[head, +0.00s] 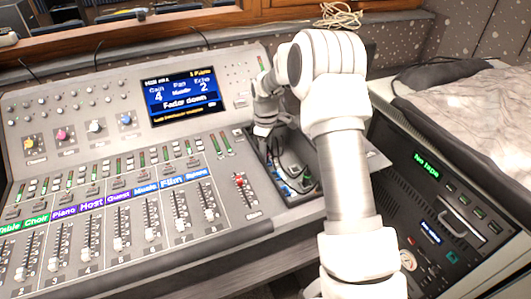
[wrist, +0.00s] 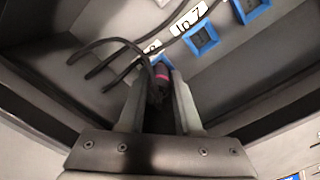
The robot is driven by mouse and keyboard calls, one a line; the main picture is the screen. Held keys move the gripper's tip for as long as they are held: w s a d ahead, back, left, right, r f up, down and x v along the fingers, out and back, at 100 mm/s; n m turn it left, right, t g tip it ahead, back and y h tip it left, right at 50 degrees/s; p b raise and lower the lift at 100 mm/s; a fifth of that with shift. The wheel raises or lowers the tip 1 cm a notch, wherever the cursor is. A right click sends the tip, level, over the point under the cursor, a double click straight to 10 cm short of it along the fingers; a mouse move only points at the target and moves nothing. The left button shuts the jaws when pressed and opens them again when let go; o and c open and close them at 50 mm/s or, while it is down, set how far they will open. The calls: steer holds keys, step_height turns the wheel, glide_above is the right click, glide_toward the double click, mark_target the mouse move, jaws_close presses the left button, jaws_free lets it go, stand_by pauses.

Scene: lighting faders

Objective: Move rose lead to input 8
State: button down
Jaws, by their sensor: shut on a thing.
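My gripper (wrist: 159,88) is shut on the rose lead's plug (wrist: 161,76), a dark plug with a pink band, in the wrist view. A black cable curves left from it. A blue-framed socket shows partly just beyond the plug, beneath a partly hidden label that seems to read 8. I cannot tell whether the plug is in it. The socket under the "In 7" label (wrist: 188,17) is blue-framed and appears empty (wrist: 202,39). In the head view my gripper is down at the cable recess (head: 284,158), its fingers not clearly visible.
More black cables (wrist: 100,68) run at the left of the wrist view. Dark recess walls stand close on both sides. The fader console (head: 120,190) lies left of the recess, its screen (head: 183,95) reading "Fader down". A tape deck (head: 440,205) stands to the right.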

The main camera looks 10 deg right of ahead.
steer(key=shift+s+f, duration=0.1)
steer(key=shift+f, duration=0.1)
steer(key=c, duration=0.5)
jaws_free()
steer(key=shift+r, duration=0.15)
